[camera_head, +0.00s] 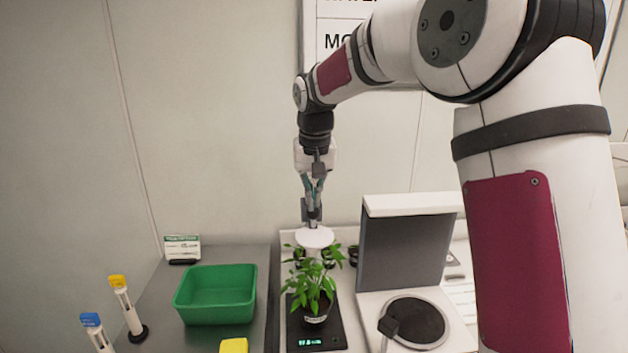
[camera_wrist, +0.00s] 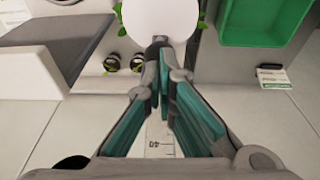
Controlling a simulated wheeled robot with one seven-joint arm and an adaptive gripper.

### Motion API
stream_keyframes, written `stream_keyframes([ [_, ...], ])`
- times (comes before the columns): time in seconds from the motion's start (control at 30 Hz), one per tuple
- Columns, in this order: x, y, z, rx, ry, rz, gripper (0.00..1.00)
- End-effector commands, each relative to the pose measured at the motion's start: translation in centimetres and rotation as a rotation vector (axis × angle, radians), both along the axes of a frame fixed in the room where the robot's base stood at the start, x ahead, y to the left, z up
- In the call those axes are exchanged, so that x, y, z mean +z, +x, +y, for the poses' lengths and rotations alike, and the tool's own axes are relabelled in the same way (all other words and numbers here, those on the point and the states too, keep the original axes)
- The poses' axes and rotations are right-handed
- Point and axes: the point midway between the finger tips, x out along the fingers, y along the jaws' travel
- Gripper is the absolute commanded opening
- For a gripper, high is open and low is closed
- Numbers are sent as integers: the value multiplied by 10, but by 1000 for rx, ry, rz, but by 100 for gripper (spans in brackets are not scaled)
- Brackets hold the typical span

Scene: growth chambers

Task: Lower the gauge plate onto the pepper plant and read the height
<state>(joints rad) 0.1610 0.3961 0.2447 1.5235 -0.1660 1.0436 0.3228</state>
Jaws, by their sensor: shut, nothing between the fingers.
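The pepper plant (camera_head: 315,275) is leafy and green in a small dark pot with a white label. It stands on a black scale (camera_head: 304,335) with a lit green display. The white round gauge plate (camera_head: 314,238) is just above or at the plant's top leaves; I cannot tell if it touches them. It also shows in the wrist view (camera_wrist: 160,18), with leaf tips past its rim. My gripper (camera_head: 313,218) is shut, pointing down right above the plate, its fingertips by a dark slider. A ruler strip with markings (camera_wrist: 158,140) shows between the fingers. The height reading is not legible.
A green bin (camera_head: 216,317) stands left of the plant, with a yellow block (camera_head: 234,345) in front. Yellow-capped (camera_head: 118,282) and blue-capped tubes (camera_head: 91,320) stand at the far left. A grey-panelled device (camera_head: 402,245) with a round dark plate (camera_head: 415,321) is close on the right.

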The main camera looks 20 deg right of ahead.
Motion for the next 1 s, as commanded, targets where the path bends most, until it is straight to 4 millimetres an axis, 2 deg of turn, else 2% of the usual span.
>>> stream_keyframes([
  [1.0,-6,0,0,0,0,1,0],
])
